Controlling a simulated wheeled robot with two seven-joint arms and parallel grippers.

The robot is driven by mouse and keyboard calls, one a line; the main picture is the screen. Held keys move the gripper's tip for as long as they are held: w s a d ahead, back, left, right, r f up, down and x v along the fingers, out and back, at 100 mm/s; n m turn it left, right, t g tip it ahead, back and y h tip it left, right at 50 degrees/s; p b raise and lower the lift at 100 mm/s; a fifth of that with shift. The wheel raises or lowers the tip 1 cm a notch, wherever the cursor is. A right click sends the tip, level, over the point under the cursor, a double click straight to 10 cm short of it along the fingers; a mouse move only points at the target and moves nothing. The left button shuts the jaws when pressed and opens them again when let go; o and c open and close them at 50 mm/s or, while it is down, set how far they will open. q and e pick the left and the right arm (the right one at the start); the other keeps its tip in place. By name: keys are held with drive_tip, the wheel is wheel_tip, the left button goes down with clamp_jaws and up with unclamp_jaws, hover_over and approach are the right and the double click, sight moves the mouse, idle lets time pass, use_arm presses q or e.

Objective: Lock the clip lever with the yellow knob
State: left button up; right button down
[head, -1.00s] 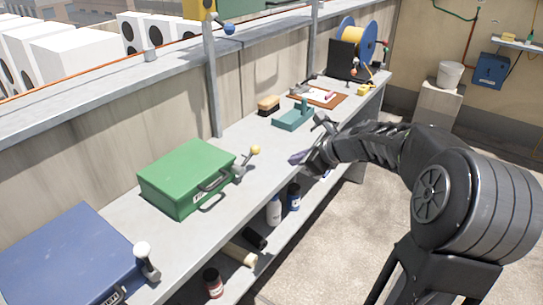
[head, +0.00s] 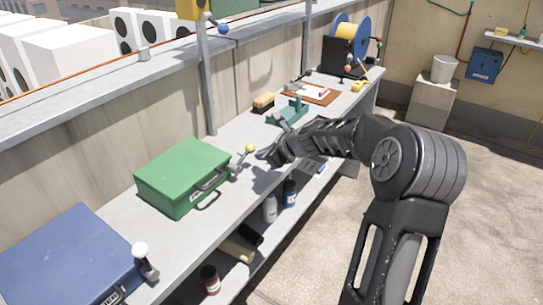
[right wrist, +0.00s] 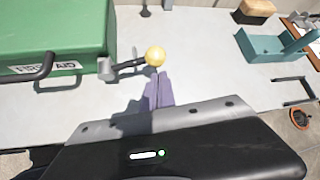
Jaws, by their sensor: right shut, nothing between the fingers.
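The clip lever's yellow knob (head: 250,148) stands at the right end of the green first aid case (head: 183,176) on the bench. Its metal arm and clip (head: 236,168) slope down toward the case's side. In the right wrist view the yellow knob (right wrist: 155,56) sits just beyond my right gripper's purple fingertips (right wrist: 158,88), and the lever arm (right wrist: 128,66) runs left from it to the case. My right gripper (head: 263,154) is shut and empty, close to the right of the knob. I cannot tell whether they touch. My left gripper is out of view.
A blue case (head: 70,262) with a white-knobbed lever (head: 143,256) lies at the front left. A teal vise-like tool (head: 288,112), a brush (head: 263,102) and a clipboard (head: 315,94) lie farther along. Bottles (head: 270,207) stand on the lower shelf.

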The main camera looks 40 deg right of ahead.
drive_tip(key=shift+w+a, duration=0.1)
idle(0.5)
drive_tip(key=shift+r+h+b, duration=0.2)
drive_tip(key=shift+h+b, duration=0.1)
drive_tip(key=shift+b, duration=0.15)
